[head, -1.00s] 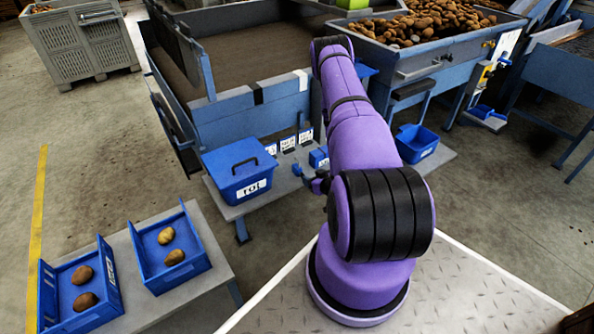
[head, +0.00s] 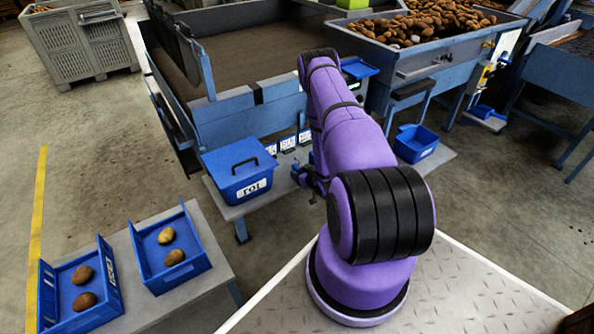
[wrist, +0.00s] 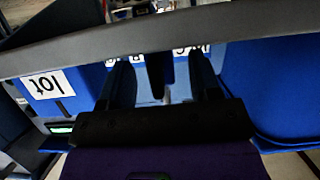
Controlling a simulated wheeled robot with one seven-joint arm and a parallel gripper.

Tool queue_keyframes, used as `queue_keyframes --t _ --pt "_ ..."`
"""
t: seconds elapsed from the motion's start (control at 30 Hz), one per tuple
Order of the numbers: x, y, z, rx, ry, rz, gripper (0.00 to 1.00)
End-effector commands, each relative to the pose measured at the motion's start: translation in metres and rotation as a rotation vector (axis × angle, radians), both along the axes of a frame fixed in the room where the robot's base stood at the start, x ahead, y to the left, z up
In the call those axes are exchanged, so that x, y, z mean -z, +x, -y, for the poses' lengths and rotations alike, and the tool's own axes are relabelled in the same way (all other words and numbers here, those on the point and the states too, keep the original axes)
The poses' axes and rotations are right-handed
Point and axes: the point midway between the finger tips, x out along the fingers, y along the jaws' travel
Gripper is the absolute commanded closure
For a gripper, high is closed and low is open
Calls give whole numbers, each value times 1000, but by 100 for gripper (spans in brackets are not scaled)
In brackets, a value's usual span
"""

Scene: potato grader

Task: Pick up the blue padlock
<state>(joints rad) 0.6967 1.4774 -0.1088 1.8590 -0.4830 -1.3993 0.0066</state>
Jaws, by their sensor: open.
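I cannot pick out the blue padlock for certain in either view; my arm and gripper cover part of the shelf where the small things stand. My gripper (head: 300,174) is low at the shelf's edge, right of the lidded blue box, in the head view. In the wrist view my gripper (wrist: 160,78) shows two dark fingers spread apart, with a dark upright shape between them and white labels beyond. Nothing is seen held in it.
A lidded blue box (head: 240,168) with a white label stands on the grey shelf (head: 228,210). White labels (head: 287,143) line the machine's foot. A grey bar (wrist: 150,40) crosses close in the wrist view. An open blue bin (head: 416,143) is right. Potato trays (head: 182,285) stand front left.

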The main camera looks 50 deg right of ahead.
Motion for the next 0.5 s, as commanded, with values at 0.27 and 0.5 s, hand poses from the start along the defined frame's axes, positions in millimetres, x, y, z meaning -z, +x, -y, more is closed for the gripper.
queue_keyframes --t 0.27,0.5 --pt "1 4 1 0 0 0 43" --pt "1 4 1 0 -1 0 93"
